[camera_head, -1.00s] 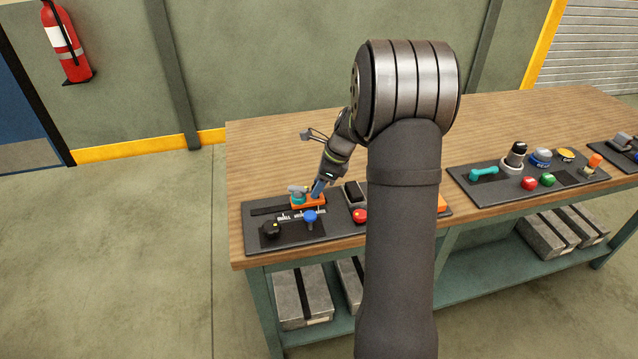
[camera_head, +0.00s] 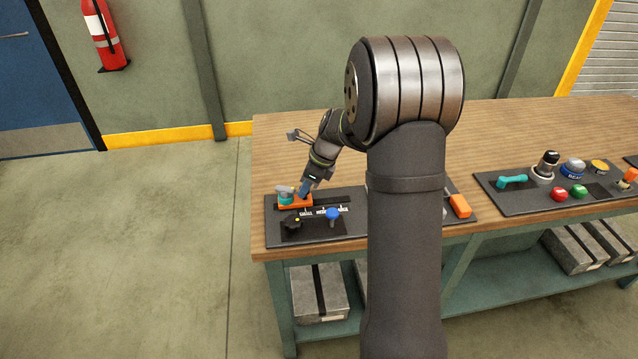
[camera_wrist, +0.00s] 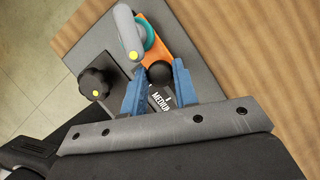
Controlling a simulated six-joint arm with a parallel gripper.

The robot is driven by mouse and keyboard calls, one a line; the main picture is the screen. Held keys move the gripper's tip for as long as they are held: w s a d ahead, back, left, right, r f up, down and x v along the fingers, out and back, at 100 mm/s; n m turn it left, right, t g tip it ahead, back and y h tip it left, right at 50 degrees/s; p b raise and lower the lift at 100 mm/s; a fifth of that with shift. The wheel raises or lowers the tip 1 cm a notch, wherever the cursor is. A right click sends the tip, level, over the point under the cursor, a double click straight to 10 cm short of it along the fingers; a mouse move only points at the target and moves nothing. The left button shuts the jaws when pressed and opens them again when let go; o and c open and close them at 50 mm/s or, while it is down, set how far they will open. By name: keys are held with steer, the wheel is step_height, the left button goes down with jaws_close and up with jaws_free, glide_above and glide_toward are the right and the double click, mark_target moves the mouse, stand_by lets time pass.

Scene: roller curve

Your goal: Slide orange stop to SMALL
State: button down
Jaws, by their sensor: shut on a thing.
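The orange stop (camera_head: 295,202) sits near the left end of the dark slot on the left panel. Its right part is behind the SMALL label (camera_head: 306,214); its left part reaches past it. It carries a grey lever with a teal collar, and a black ball knob (camera_wrist: 160,72). My gripper (camera_head: 304,192) is at the stop's right end. In the wrist view its blue fingers (camera_wrist: 157,86) are on either side of the black knob, shut on it. The orange stop (camera_wrist: 152,47) shows beyond them, and the MEDIUM label (camera_wrist: 160,100) between them.
An orange block (camera_head: 460,206) lies right of my arm. A second panel (camera_head: 500,203) with buttons and a teal handle is further right.

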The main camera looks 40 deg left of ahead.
steer(key=shift+s+a, duration=0.15)
steer(key=shift+s, duration=0.05)
steer(key=c, duration=1.1)
jaws_free()
steer(key=shift+c, duration=0.2)
steer(key=shift+w+d+r, duration=0.15)
steer(key=shift+d+r, duration=0.05)
steer(key=shift+r, duration=0.3)
steer(key=v, duration=1.6)
steer(key=shift+d, duration=0.15)
steer(key=x, duration=1.7)
steer(key=shift+f, duration=0.1)
